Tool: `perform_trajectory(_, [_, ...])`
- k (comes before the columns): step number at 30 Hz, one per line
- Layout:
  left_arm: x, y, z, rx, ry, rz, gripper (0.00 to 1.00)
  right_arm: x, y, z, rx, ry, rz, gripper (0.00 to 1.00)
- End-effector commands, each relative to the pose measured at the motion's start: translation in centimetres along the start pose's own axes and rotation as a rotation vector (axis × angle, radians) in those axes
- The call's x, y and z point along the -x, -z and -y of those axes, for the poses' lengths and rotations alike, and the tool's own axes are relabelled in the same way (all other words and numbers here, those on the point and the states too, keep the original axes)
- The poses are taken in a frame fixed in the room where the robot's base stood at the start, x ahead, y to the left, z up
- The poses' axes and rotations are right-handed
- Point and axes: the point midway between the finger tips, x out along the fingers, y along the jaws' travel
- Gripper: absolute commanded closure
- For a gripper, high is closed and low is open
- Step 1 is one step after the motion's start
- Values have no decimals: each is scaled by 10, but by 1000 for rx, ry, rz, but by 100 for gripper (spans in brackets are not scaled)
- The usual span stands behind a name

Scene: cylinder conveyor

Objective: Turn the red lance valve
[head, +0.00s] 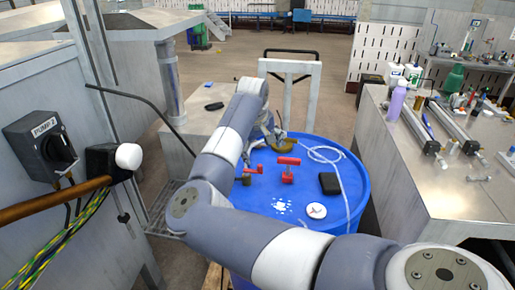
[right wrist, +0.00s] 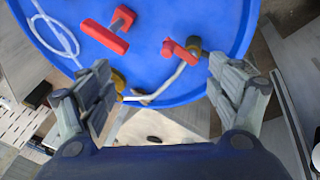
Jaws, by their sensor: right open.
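A blue drum (head: 335,213) stands in the middle of the head view. On its top are a small red valve handle (head: 252,170) and a larger red T-shaped handle (head: 287,164). In the right wrist view the small red valve (right wrist: 174,48) sits by a brass-coloured fitting, with a thin grey pipe (right wrist: 165,85) running from it. The red T-handle (right wrist: 104,36) lies to its left. My right gripper (right wrist: 160,66) is open and empty; its fingers are spread to either side of the small valve and pipe. In the head view it is partly hidden behind my arm. My left gripper is out of view.
A clear hose (head: 325,155), a black box (head: 329,183) and a round white disc (head: 316,210) are on the drum top. A steel bench (head: 445,200) with bottles and tools stands right. A cabinet with a pump switch (head: 45,145) stands left.

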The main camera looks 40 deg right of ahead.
Motion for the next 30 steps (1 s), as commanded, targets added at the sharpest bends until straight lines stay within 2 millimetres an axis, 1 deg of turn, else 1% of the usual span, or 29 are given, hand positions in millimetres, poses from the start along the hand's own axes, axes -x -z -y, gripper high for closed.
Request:
perform_trajectory(1, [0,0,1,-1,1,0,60,1,2,6,-11,25,-1,17])
perform_trajectory(3, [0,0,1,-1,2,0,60,0,3,10,-18,43,-1,17])
perform_trajectory(7, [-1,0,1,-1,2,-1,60,-9,2,11,-20,45,1,17])
perform_trajectory(20, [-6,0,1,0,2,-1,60,-59,2,12,-17,41,2,17])
perform_trajectory(21, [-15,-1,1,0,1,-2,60,-67,1,13,-18,41,0,17])
perform_trajectory(24, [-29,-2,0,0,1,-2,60,-79,1,14,-19,41,-1,17])
perform_trajectory(30, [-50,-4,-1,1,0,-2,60,-96,1,15,-18,41,-1,17])
